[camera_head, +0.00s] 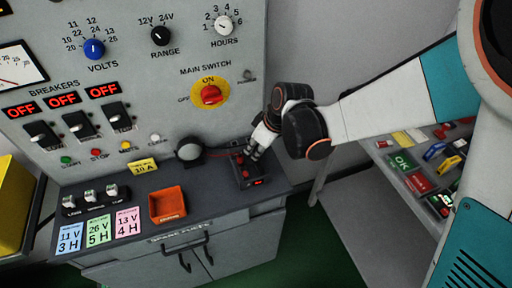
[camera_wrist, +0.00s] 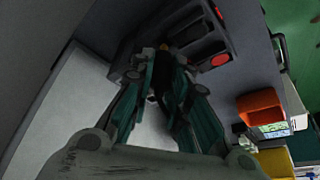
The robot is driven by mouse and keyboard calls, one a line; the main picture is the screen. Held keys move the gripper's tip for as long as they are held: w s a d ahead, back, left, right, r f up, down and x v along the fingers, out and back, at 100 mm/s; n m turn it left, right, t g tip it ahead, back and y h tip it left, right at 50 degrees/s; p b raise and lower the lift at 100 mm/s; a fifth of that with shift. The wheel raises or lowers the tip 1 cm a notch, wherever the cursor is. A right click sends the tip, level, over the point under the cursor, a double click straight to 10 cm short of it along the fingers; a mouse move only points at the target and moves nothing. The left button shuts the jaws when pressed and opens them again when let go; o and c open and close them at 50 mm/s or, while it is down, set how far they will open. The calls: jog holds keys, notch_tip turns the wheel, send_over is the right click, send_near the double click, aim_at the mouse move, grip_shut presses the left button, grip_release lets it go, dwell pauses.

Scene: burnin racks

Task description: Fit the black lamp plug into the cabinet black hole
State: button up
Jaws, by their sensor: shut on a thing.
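My gripper (camera_head: 252,152) is low at the right end of the cabinet counter, at a dark box. In the wrist view its teal-sided fingers (camera_wrist: 165,95) are closed around a slim black piece (camera_wrist: 155,88), seemingly the black lamp plug. The fingers hide much of it. The grey cabinet (camera_head: 140,115) stands upright behind the counter. I cannot make out its black hole. The dark box (camera_head: 245,174) with red parts lies under the gripper; it also shows in the wrist view (camera_wrist: 205,48). I cannot tell whether the plug touches it.
A round grey lamp (camera_head: 189,150) sits low by the panel. An orange tray (camera_head: 167,204), coloured cards (camera_head: 98,229) and small switches (camera_head: 91,197) are on the counter. A red rotary switch (camera_head: 211,95) is above. A side table (camera_head: 425,165) with several items stands right.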

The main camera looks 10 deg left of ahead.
jog(key=shift+f+b, duration=0.35)
jog(key=shift+f, duration=0.05)
dwell(0.5)
jog(key=shift+r, duration=0.2)
jog(key=shift+r+p, duration=0.75)
jog(key=shift+r, duration=0.15)
jog(key=shift+f+b, duration=1.1)
jog(key=shift+b, duration=0.25)
dwell(3.1)
jog(key=shift+r, duration=0.15)
jog(key=shift+r+p, duration=0.8)
jog(key=shift+r, duration=0.15)
jog(key=shift+f, duration=0.2)
